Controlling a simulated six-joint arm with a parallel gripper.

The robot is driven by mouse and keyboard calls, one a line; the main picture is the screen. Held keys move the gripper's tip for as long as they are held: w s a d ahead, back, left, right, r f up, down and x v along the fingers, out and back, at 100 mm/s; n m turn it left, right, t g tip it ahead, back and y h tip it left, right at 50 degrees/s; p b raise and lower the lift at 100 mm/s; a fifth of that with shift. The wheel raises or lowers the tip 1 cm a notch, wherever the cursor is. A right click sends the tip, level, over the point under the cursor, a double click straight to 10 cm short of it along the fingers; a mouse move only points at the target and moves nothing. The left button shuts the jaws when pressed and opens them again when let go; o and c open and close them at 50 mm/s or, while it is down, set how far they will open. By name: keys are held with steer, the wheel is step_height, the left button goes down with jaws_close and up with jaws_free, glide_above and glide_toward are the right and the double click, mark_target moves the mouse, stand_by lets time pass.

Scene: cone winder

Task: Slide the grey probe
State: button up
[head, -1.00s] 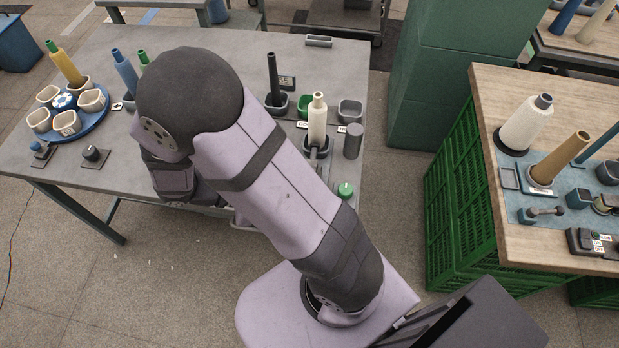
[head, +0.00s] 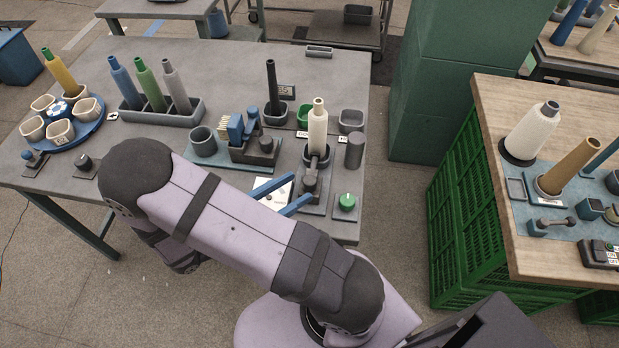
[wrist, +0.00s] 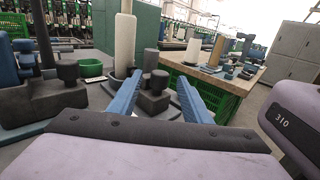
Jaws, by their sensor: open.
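A dark grey knobbed block (head: 311,184), which looks like the grey probe, sits on a grey base just in front of the cream cone (head: 317,130). A short grey bar runs from it toward the cone's foot. My gripper (head: 303,187) has two blue fingers, open and apart, with their tips close to the knobbed block. In the wrist view, the block (wrist: 152,101) with its round knob shows between the spread fingers (wrist: 160,76), and the cone (wrist: 124,45) stands behind it. I cannot tell whether either finger touches the block.
A green knob (head: 346,201) and a grey cylinder (head: 355,150) stand to the right. A blue-and-grey fixture (head: 240,138) with another dark knob is to the left. A black spindle (head: 273,85) and a green cup (head: 304,114) stand behind. White card (head: 272,190) lies near the fingers.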

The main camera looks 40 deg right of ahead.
mark_target(304, 184)
steer(key=shift+d+p, duration=0.4)
steer(key=shift+d, duration=2.3)
